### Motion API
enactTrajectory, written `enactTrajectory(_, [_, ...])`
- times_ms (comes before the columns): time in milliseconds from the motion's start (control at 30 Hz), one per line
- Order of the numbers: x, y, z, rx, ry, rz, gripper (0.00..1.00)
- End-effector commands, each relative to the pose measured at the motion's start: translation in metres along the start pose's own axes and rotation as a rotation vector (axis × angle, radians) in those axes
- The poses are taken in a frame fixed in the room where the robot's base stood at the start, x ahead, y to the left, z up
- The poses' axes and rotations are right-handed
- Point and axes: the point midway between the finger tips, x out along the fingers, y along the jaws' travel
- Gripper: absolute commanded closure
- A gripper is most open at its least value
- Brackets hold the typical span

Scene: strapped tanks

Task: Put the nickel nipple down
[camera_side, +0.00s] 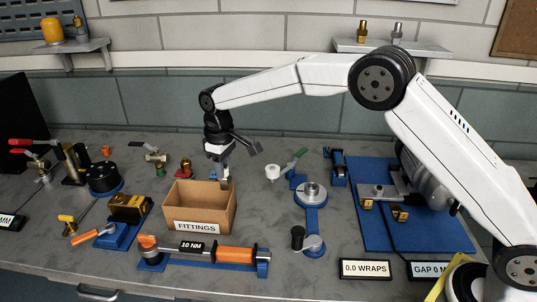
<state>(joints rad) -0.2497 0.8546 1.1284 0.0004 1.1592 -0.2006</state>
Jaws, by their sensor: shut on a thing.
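My gripper (224,176) points down over the open cardboard box labelled FITTINGS (190,210), near its back right corner. Its jaws are shut on a small greyish piece (225,184), which I take to be the nickel nipple. The piece is mostly hidden by the fingers and is very small in this view. It is at about the height of the box rim; I cannot tell whether it touches the cardboard. The inside bottom of the box is hidden by its front wall.
A blue stand with a metal fitting (312,192) is to the right. Valves and a black round part (103,178) crowd the left. A blue mat (385,235) holds a grey tank (428,185).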

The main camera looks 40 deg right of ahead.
Motion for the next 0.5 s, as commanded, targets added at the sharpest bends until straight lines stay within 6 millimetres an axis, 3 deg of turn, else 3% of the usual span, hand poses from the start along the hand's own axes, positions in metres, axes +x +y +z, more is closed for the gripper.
enactTrajectory(500, [0.012,-0.009,-0.008,0.059,-0.001,0.0,1.0])
